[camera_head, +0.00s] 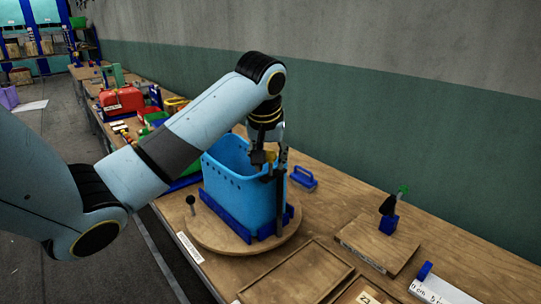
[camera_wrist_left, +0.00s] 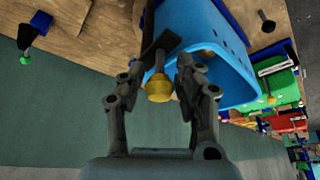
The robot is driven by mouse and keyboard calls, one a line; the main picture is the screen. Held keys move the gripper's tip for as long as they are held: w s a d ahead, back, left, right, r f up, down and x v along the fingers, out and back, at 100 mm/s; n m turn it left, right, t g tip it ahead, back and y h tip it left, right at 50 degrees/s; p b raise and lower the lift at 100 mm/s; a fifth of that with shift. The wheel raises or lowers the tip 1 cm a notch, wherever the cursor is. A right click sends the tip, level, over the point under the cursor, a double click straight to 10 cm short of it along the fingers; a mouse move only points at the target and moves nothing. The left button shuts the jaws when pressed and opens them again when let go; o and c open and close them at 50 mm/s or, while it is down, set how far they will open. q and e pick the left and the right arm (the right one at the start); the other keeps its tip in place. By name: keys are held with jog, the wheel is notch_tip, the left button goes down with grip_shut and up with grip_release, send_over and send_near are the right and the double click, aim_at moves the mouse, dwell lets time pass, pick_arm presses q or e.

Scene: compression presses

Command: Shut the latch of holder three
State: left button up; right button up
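A light blue perforated bin (camera_head: 230,185) stands upright in a dark blue cradle (camera_head: 228,217) on a round wooden board (camera_head: 205,232). A dark upright bar (camera_head: 281,205) stands at its right side. In the left wrist view, a yellow knob (camera_wrist_left: 159,88) on a short stem sits between the spread fingers of my left gripper (camera_wrist_left: 157,75). A dark flat bar (camera_wrist_left: 162,42) lies just beyond the knob. No number marking holder three is readable, and whether the latch is shut cannot be told. My right gripper is not in view.
A blue handled block (camera_head: 303,178) lies behind the bin. A dark knob on a stem (camera_head: 191,203) stands at the board's left edge. Wooden trays (camera_head: 292,276) and a blue-based tool (camera_head: 388,223) are to the right. A red case (camera_head: 122,101) and other items crowd the far table.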

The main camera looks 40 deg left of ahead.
pick_arm(q)
jog(key=shift+w+a+f, duration=0.1)
jog(key=shift+w+a, duration=0.15)
jog(key=shift+w, duration=0.05)
jog(key=shift+w+f+p, duration=0.1)
jog(key=shift+f+p, duration=0.2)
jog(key=shift+f, duration=0.2)
jog(key=shift+c, duration=0.4)
grip_shut()
